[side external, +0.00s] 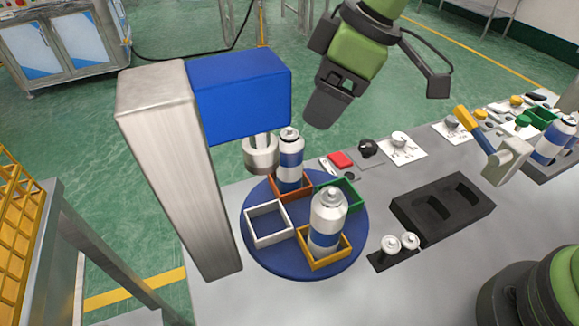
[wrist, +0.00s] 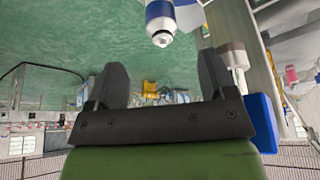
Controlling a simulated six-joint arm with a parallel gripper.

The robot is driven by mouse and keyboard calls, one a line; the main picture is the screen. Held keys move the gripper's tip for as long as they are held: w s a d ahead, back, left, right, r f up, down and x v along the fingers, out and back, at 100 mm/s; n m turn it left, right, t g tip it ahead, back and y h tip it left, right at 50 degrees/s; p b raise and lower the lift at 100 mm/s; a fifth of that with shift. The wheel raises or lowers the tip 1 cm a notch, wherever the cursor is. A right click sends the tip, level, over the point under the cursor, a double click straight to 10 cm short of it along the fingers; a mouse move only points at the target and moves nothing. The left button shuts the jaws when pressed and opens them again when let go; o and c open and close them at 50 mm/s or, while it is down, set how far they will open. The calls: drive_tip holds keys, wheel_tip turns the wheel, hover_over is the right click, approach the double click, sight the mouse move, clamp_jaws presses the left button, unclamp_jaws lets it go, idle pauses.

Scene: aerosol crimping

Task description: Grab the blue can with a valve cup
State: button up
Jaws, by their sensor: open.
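A blue-and-white can (side external: 291,170) with a small valve on top stands upright in the orange square holder (side external: 304,190) on the round blue turntable (side external: 262,258), beside the press head. A second white-and-blue can (side external: 328,222), with a rounded top, stands upright in the yellow holder (side external: 345,252). My gripper (side external: 320,118) hangs above and behind the turntable, apart from both cans. The wrist view shows its two dark fingers (wrist: 162,75) spread with nothing between them. A blue-banded can (wrist: 159,18) with a pale valve shows beyond them; I cannot tell which can it is.
The blue-headed press (side external: 240,90) with its grey column (side external: 165,150) stands left of the cans. White (side external: 268,240) and green (side external: 350,193) holders look empty. A black tray (side external: 410,222) and two small white parts (side external: 400,246) lie to the right. More cans (side external: 552,140) stand far right.

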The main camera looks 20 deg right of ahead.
sight(296, 133)
drive_tip(key=x, duration=0.5)
drive_tip(key=shift+a, duration=0.15)
drive_tip(key=shift+x, duration=3.05)
drive_tip(key=shift+w, duration=0.15)
drive_tip(key=shift+c, duration=0.4)
drive_tip(key=shift+r, duration=0.1)
drive_tip(key=c, duration=1.3)
drive_tip(key=shift+o, duration=0.2)
drive_tip(key=shift+r, duration=0.1)
